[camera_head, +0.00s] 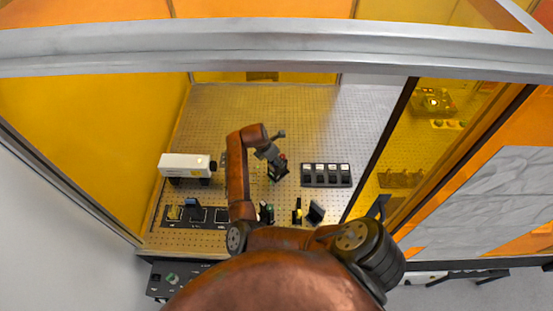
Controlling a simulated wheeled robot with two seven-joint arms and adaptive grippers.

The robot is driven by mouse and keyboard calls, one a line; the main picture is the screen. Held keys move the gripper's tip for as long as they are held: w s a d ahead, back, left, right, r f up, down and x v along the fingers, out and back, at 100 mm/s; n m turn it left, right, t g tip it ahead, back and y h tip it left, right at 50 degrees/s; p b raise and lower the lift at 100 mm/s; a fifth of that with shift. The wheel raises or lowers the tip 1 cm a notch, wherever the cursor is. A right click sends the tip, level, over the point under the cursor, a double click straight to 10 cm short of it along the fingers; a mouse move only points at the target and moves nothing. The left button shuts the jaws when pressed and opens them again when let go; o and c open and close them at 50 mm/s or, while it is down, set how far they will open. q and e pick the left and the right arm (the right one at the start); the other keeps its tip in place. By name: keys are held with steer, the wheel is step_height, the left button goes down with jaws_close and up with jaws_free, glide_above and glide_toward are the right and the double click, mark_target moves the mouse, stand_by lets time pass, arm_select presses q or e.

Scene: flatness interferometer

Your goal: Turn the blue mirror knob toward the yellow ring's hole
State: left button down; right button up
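One brown arm of mine, taken as my right, comes up from the bottom centre. Its grey gripper (269,153) is over a dark optic mount (278,171) with a small red spot, mid-board. I cannot tell whether the fingers touch the mount or are open. A small blue part (192,202) shows on a dark holder at the front left; I cannot tell whether it is the mirror knob. A small yellow part (298,213) shows on a dark mount at the front; I cannot make out a ring or hole. My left gripper is not in view.
A white box-shaped unit (184,165) stands at the left of the perforated board (315,110). A dark rack with several slots (326,175) is at the right. A grey frame bar (280,45) crosses above, with amber panels around. The back of the board is clear.

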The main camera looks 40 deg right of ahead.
jaws_close()
stand_by(0.4)
steer(key=m+g, duration=0.2)
steer(key=m, duration=0.3)
steer(key=shift+w, duration=0.15)
stand_by(0.3)
jaws_free()
